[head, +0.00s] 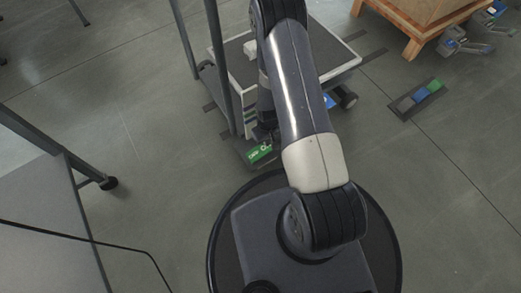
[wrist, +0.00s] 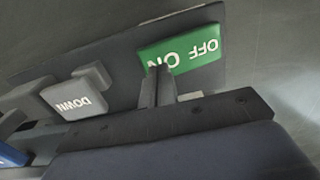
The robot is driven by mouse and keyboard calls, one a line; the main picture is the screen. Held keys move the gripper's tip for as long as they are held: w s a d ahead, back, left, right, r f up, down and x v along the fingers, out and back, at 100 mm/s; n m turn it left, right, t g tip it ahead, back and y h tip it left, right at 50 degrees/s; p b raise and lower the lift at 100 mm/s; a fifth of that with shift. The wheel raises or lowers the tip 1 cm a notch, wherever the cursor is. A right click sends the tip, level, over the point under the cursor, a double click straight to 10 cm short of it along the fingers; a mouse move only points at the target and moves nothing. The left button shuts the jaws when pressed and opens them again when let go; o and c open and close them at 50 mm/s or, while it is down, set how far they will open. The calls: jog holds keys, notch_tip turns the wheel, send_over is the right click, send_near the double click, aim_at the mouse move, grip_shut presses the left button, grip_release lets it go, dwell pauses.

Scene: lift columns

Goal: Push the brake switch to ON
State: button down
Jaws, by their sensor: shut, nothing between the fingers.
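The brake switch (wrist: 205,42) is a green plate marked ON and OFF. Its lettering appears upside down in the wrist view. ON is at its left part and OFF at its right. My gripper (wrist: 158,76) is shut and empty. Its fingertips are at the ON end and overlap the edge of the lettering; I cannot tell whether they touch. In the head view the green switch (head: 260,153) shows low at the front of the cart, just below my arm. My gripper is mostly hidden there behind the arm.
A grey DOWN pedal (wrist: 72,98) and a partly visible blue pedal (wrist: 12,155) lie left of the switch. A separate floor panel with green, blue and grey pedals (head: 418,98) lies right. A table (head: 45,215) stands left.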

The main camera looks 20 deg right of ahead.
jog(key=shift+f+b, duration=0.9)
jog(key=shift+f, duration=0.2)
jog(key=shift+r, duration=0.15)
jog(key=shift+r+p, duration=2.3)
jog(key=shift+r, duration=1.15)
jog(key=shift+f, duration=0.15)
notch_tip(320, 180, down, 7)
jog(key=b, duration=0.4)
jog(key=shift+b, duration=0.35)
jog(key=shift+r, duration=0.2)
jog(key=shift+r, duration=0.1)
